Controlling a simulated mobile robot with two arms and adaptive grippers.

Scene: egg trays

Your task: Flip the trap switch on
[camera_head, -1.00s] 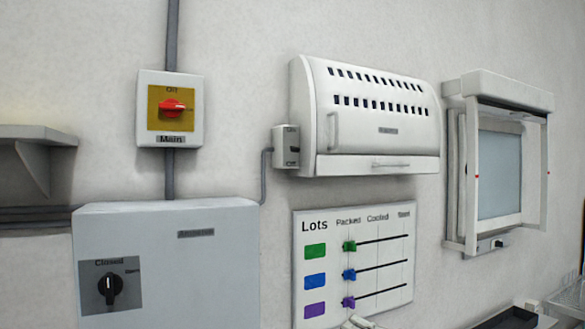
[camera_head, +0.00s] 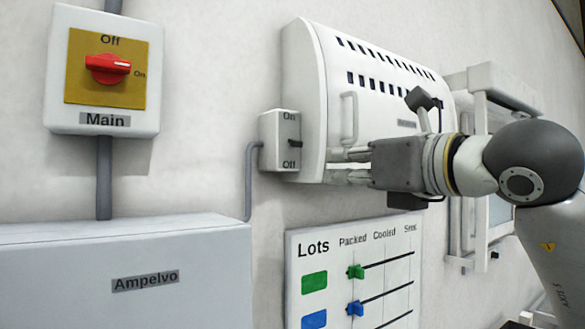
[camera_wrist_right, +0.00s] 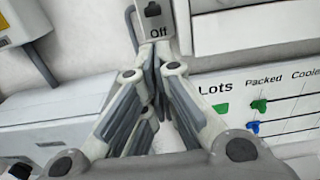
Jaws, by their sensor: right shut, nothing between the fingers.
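A small white switch box (camera_head: 279,150) is fixed at the left side of a white vented wall unit (camera_head: 335,60). It has "On" at the top, "Off" at the bottom and a dark lever (camera_head: 295,143) sticking out between them. In the right wrist view the switch box (camera_wrist_right: 173,22) is at the top, its "Off" label just beyond my fingertips. My right gripper (camera_head: 330,166) is shut and empty, pointing left, in front of the unit's lower edge. Its tips look close to the box; I cannot tell whether they touch it. My left gripper is out of view.
A Main switch (camera_head: 105,67) with a red knob is at upper left. A grey "Ampelvo" cabinet (camera_head: 130,255) stands below it. A Lots board (camera_head: 300,262) with coloured sliders hangs under the unit. A framed hatch (camera_head: 470,100) is partly behind my arm.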

